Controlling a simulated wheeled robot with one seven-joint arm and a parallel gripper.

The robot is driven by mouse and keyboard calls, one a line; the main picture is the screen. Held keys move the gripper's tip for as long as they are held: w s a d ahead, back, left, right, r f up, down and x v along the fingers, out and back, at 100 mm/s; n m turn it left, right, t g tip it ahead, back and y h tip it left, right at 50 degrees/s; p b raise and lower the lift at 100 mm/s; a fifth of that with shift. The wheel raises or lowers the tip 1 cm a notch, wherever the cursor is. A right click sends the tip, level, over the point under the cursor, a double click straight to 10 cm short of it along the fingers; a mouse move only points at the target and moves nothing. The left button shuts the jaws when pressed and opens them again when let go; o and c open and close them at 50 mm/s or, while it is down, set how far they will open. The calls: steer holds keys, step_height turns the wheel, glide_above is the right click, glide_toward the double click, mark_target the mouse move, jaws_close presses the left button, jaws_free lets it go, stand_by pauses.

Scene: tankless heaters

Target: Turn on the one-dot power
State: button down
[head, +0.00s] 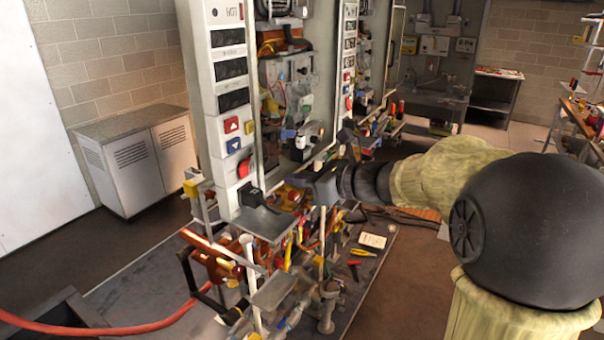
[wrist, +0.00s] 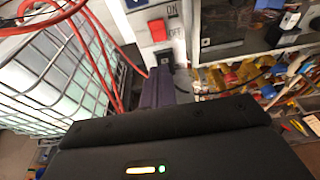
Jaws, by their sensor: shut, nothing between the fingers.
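A tall white heater panel (head: 220,100) stands near the middle of the head view. A red power switch (head: 244,167) is low on it, above a black block (head: 250,195). My gripper (head: 312,182) reaches in from the right. Its dark fingers (wrist: 159,78) are together and empty, just below the black block in the wrist view; contact cannot be told. A second panel with a red switch (head: 348,103) stands farther back. I cannot make out any dot marks.
Pipes, valves and several tools crowd the area below the panels. A red hose (head: 130,328) runs along the lower left, and red cable (wrist: 95,50) also shows in the wrist view. A grey cabinet (head: 135,160) stands at the left wall.

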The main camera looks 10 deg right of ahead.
mark_target(245, 166)
steer(key=w+a+p, duration=0.1)
steer(key=w+a, duration=0.1)
steer(key=w+a+p, duration=0.2)
steer(key=a, duration=0.1)
steer(key=w+a+p, duration=0.1)
steer(key=w+a, duration=0.1)
steer(key=shift+a+r, duration=0.1)
steer(key=shift+a, duration=0.3)
steer(key=shift+w+a, duration=0.15)
steer(key=shift+w, duration=0.05)
